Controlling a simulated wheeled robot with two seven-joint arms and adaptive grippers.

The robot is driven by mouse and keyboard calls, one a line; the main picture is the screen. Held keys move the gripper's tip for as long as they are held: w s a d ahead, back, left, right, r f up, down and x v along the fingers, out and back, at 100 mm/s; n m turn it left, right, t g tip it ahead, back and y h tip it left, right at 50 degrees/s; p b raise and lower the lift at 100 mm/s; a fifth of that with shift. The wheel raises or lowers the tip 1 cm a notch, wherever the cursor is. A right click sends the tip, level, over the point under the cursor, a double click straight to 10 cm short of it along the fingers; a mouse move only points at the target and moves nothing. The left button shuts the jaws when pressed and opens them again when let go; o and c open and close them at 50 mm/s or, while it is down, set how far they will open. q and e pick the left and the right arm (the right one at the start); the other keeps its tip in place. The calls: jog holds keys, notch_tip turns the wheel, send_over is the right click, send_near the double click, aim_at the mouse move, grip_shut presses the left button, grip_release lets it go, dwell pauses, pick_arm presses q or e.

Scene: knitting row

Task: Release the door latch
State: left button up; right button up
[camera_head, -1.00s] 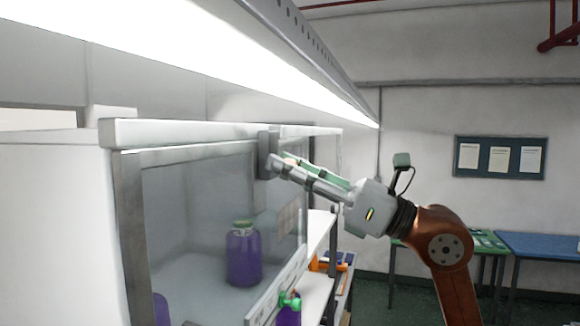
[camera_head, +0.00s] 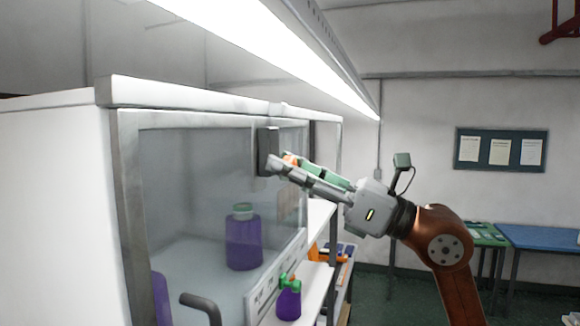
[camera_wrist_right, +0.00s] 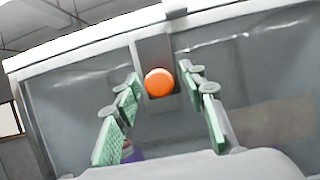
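The door latch (camera_head: 268,142) is a dark grey upright block near the top right of the glass-fronted cabinet door (camera_head: 185,180). An orange round knob (camera_wrist_right: 159,82) sits on the block in the right wrist view. My right gripper (camera_head: 283,163) is at the latch, with its arm coming from the right. Its two green-padded fingers (camera_wrist_right: 160,100) are spread on either side of the knob. Gaps show between the knob and both fingers in the wrist view. In the head view the fingers hide most of the knob. My left gripper is not in view.
A dark handle (camera_head: 202,306) shows low on the cabinet. A purple jar (camera_head: 243,242) stands behind the glass. A purple bottle (camera_head: 289,300) with a green top is at the shelf right of the cabinet. A blue-topped table (camera_head: 545,240) stands farther right.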

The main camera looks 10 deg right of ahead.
jog(key=v, duration=1.2)
